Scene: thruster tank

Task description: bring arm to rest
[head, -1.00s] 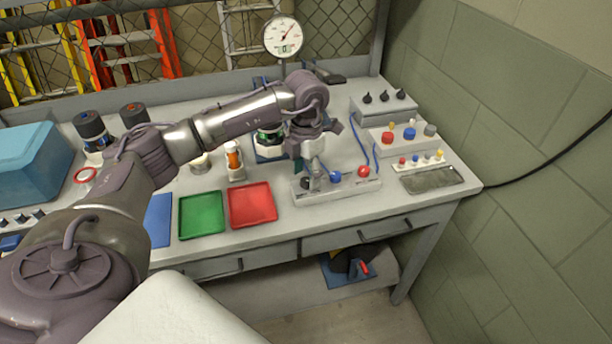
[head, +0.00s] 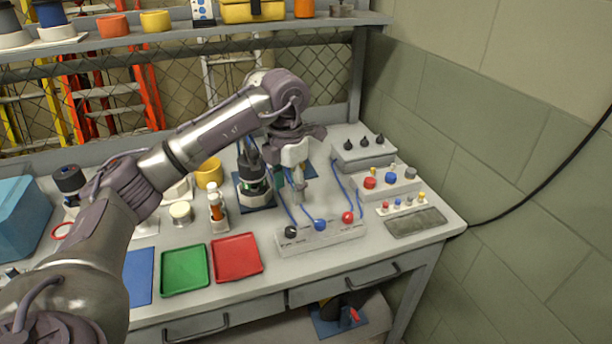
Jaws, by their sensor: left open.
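My left arm reaches in from the left across the workbench (head: 225,268). My left gripper (head: 298,180) points down, open, above the bench behind the white terminal block (head: 345,233). I see nothing held in it, though its fingertips are small and partly blurred against the things behind. Blue cables show beside and behind it. My right gripper is not in view.
A green tray (head: 184,270) and a red tray (head: 237,257) lie at the front. Knobbed boxes (head: 363,153) and a grey tray (head: 416,222) stand to the right, near the wall. A shelf (head: 190,35) with cups and spools runs above the back. A gauge is hidden behind my arm.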

